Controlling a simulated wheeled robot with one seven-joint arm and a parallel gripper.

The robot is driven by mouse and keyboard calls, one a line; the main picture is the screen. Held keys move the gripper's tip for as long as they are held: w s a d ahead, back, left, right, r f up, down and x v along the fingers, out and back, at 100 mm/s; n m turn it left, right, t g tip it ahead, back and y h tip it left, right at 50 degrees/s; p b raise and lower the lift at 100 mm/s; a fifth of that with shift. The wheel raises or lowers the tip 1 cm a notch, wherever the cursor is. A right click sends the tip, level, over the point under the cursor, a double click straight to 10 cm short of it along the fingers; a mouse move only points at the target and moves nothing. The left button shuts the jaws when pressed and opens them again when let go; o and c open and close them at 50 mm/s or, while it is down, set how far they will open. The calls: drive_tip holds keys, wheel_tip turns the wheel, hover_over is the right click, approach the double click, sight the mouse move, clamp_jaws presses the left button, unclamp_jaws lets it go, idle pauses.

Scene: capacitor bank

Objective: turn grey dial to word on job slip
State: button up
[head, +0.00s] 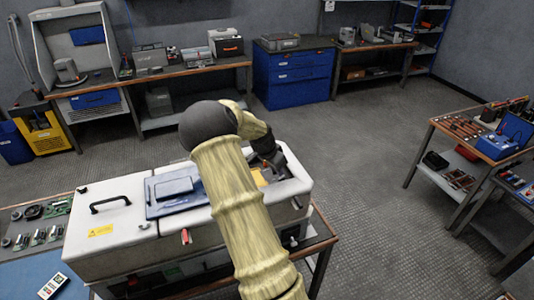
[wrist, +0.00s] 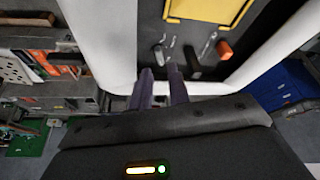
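A white cabinet (head: 130,235) with a blue lidded panel on top stands in front of me in the head view. I cannot make out a grey dial or a job slip in either view; my arm covers part of the cabinet. My gripper (head: 268,160) is over the cabinet's right part, mostly hidden by my arm. In the wrist view, my gripper's two dark fingers (wrist: 162,82) point toward the cabinet's white rim (wrist: 205,88) with a narrow, empty gap between them. Beyond them are a dark recess, a yellow panel (wrist: 208,8) and an orange-handled part (wrist: 224,49).
A red lever (head: 186,237) and a dark knob (head: 293,241) are on the cabinet's front. Circuit parts and a small white keypad-like device (head: 53,286) lie at left. A tool bench (head: 480,150) stands at right. Floor between is clear.

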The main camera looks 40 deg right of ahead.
drive_tip(key=b+v, duration=0.2)
drive_tip(key=v, duration=1)
drive_tip(key=shift+a+r, duration=0.2)
drive_tip(key=s+a+f+n+t+y, duration=0.1)
drive_tip(key=s+a+f+n+y, duration=0.1)
drive_tip(key=s+a+n, duration=0.6)
drive_tip(key=s+a+f+n+t+y, duration=0.1)
drive_tip(key=s+a+n, duration=0.7)
drive_tip(key=a, duration=1)
drive_tip(key=s+f+y, duration=0.1)
drive_tip(key=s+f, duration=0.1)
drive_tip(key=s, duration=0.1)
drive_tip(key=shift+f, duration=0.35)
drive_tip(key=shift+s, duration=0.1)
